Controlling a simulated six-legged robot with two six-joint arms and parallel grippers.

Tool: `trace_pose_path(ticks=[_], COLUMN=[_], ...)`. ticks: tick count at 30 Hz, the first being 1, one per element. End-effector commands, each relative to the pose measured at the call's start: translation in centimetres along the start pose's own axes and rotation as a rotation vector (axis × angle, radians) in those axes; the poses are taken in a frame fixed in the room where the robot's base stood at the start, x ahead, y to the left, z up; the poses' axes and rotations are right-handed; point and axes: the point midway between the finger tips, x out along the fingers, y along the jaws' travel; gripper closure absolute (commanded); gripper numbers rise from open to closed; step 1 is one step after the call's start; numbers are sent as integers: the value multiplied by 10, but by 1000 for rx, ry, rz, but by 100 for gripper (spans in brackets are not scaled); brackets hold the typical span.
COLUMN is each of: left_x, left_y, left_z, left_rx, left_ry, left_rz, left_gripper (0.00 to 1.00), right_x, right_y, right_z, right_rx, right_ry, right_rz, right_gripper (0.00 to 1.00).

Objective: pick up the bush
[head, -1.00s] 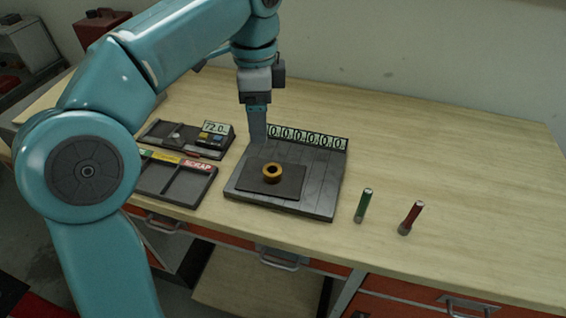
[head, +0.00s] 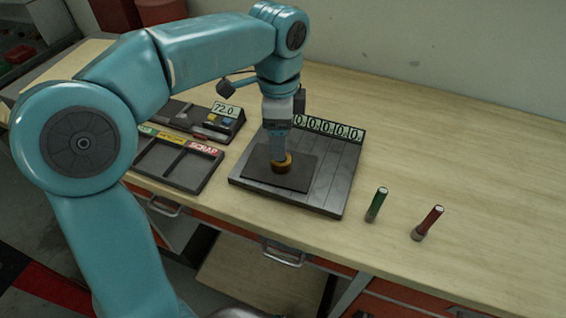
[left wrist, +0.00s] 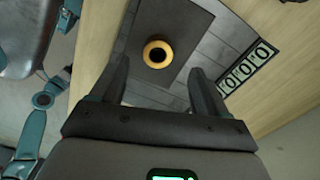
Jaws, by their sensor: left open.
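The bush is a short brass-coloured ring with a dark hole. In the head view the bush (head: 284,167) sits on a dark pad on the grey plate, partly hidden by my left gripper. My left gripper (head: 280,156) points down over it. In the left wrist view the bush (left wrist: 158,54) lies ahead of and between the two open fingers of the left gripper (left wrist: 160,85), slightly beyond their tips. The gap between fingers is empty. My right gripper is not in view.
The grey plate (head: 325,187) has a strip of number counters (head: 338,130) along its back edge. A sorting tray (head: 188,168) and a display unit (head: 222,117) stand left. Green (head: 377,204) and red (head: 428,223) cylinders stand right. The bench's right side is clear.

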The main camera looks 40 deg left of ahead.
Motion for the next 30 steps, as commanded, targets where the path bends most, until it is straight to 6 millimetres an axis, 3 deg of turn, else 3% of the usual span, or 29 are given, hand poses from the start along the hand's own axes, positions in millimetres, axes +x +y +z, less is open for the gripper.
trace_pose_path(ticks=[5,12,21,27,28,30], left_x=[15,51,56,56,56,56], left_y=[0,0,-1,-1,-1,-1], left_z=[-1,-3,-4,-4,-4,-4], left_rx=[0,-1,-1,-1,-1,-1], left_ry=[-1,-2,0,0,0,1], left_rz=[2,1,-1,-1,-1,-2], left_gripper=[25,25,25,90,96,96], right_x=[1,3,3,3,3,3], right_y=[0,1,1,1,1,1], right_z=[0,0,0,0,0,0], right_rx=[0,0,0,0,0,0], right_ry=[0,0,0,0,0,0], right_rz=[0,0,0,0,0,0], right_gripper=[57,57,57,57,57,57])
